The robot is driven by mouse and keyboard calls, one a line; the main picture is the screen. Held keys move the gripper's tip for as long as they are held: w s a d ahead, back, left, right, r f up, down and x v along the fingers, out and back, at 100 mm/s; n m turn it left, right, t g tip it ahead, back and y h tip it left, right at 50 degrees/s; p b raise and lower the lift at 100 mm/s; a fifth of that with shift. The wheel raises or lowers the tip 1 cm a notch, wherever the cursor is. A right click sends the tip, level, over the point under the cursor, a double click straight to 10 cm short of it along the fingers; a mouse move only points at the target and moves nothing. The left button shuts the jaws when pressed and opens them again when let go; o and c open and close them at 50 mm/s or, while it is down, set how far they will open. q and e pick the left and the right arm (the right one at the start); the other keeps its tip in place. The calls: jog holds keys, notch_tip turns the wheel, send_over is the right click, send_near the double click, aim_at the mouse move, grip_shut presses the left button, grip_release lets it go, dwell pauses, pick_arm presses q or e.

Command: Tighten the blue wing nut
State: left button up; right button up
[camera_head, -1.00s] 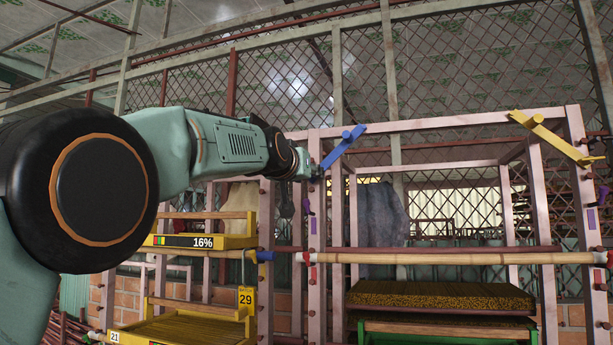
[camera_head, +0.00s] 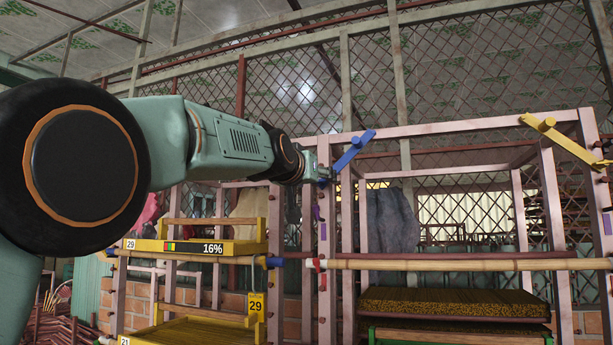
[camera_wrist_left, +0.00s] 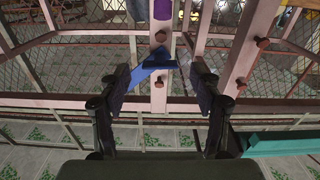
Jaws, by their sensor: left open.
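The blue wing nut (camera_head: 354,150) is a slanted blue bar on the upper part of a pinkish wooden post, its lower end to the left. My left gripper (camera_head: 322,173) is close by its lower left end. In the left wrist view, the blue wing nut (camera_wrist_left: 152,69) shows between the open dark fingers of the left gripper (camera_wrist_left: 162,78). Its left end is close to the left finger; I cannot tell whether they touch. My right gripper is not in view.
A yellow wing nut (camera_head: 566,144) sits on the right post. A bamboo pole (camera_head: 450,264) crosses the frame below, above a stack of incense (camera_head: 450,302). Yellow trays (camera_head: 210,247) stand at the lower left. Wooden posts and wire mesh surround the gripper.

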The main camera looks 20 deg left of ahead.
pick_arm(q)
jog(key=s, duration=0.6)
jog(key=shift+a, duration=0.1)
dwell(0.5)
